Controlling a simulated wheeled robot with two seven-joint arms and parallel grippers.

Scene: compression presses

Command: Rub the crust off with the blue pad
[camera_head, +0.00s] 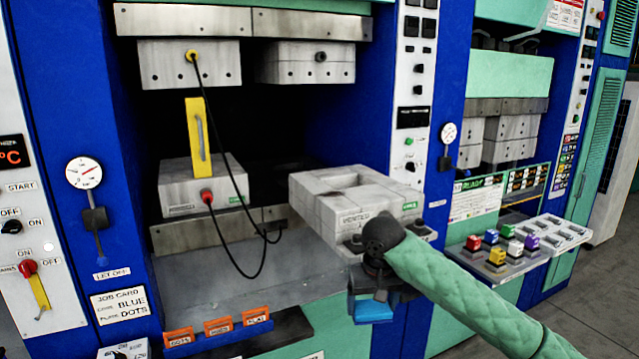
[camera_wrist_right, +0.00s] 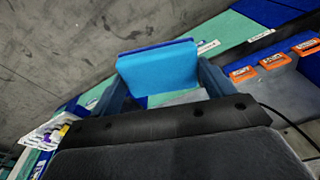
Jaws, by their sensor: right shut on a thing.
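My right gripper (camera_head: 373,297) is shut on the blue pad (camera_head: 374,312), which shows below it in the head view. In the right wrist view the pad (camera_wrist_right: 158,72) sits between the two fingers. The gripper is in front of and below a grey mould block (camera_head: 340,222) that sticks out of the press. The block has a rectangular cavity on top. A faint dark patch (camera_head: 338,180) shows inside it; I cannot tell if this is the crust. The pad appears apart from the block. My left gripper is not in view.
A second block (camera_head: 180,186) with a yellow upright plate (camera_head: 198,140) stands in the press at left. A black cable (camera_head: 240,190) hangs in front of it. Orange tags (camera_head: 218,327) line the front edge. Coloured cubes (camera_head: 497,256) stand on a shelf at right.

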